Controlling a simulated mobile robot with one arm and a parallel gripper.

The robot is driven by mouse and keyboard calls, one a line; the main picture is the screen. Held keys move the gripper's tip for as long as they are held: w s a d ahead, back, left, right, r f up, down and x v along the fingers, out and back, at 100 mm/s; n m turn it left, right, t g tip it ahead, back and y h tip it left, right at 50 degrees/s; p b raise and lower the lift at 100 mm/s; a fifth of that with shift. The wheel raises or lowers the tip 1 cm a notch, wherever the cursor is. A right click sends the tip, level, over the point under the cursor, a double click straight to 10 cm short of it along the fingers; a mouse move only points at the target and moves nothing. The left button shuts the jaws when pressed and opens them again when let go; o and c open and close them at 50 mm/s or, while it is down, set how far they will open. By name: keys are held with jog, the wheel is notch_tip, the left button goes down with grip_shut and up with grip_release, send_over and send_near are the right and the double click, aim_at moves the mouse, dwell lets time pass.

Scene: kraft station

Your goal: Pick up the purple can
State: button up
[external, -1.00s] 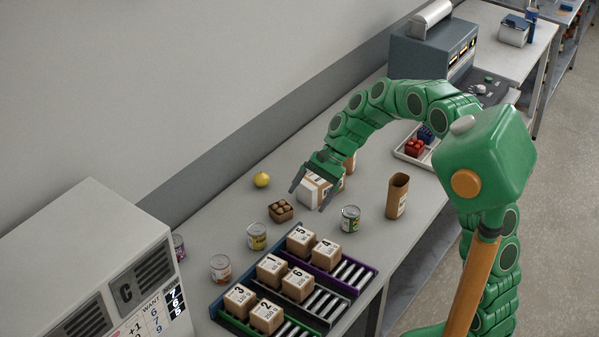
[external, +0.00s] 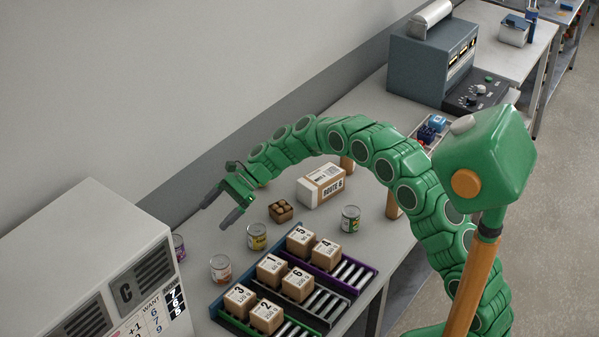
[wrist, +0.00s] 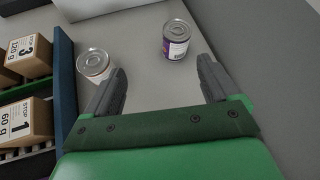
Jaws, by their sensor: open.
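The purple can (wrist: 176,42) stands upright on the bench in the wrist view, ahead of my fingers and between their lines. In the external view the purple can (external: 178,248) is partly hidden behind the corner of the grey-white machine. My gripper (external: 216,210) is open and empty above the bench, to the right of the can and farther back. In the wrist view my gripper (wrist: 162,88) shows its two dark fingers spread apart.
An orange-labelled can (external: 221,268) stands near the purple can; it is close to my left finger in the wrist view (wrist: 96,64). A yellow-labelled can (external: 257,236), a green-labelled can (external: 350,218), a white carton (external: 321,186) and racks of numbered boxes (external: 322,300) stand nearby.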

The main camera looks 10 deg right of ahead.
jog(key=a+f, duration=0.1)
jog(key=a, duration=0.2)
jog(key=a+f+m+y, duration=0.1)
jog(key=a+f, duration=0.1)
jog(key=a, duration=0.1)
jog(key=a+f+m, duration=0.1)
jog(key=a+f, duration=0.1)
jog(key=a, duration=0.1)
jog(key=shift+s+f+g, duration=0.1)
jog(key=shift+s+g, duration=0.2)
jog(key=shift+y, duration=0.3)
jog(key=shift+s+x, duration=0.1)
jog(key=shift+x, duration=1.85)
jog(key=shift+s+x, duration=0.15)
jog(key=shift+x, duration=1.85)
jog(key=shift+d, duration=0.1)
jog(key=shift+c, duration=0.2)
jog(key=c, duration=1.1)
jog(key=shift+r, duration=0.25)
jog(key=shift+c, duration=0.2)
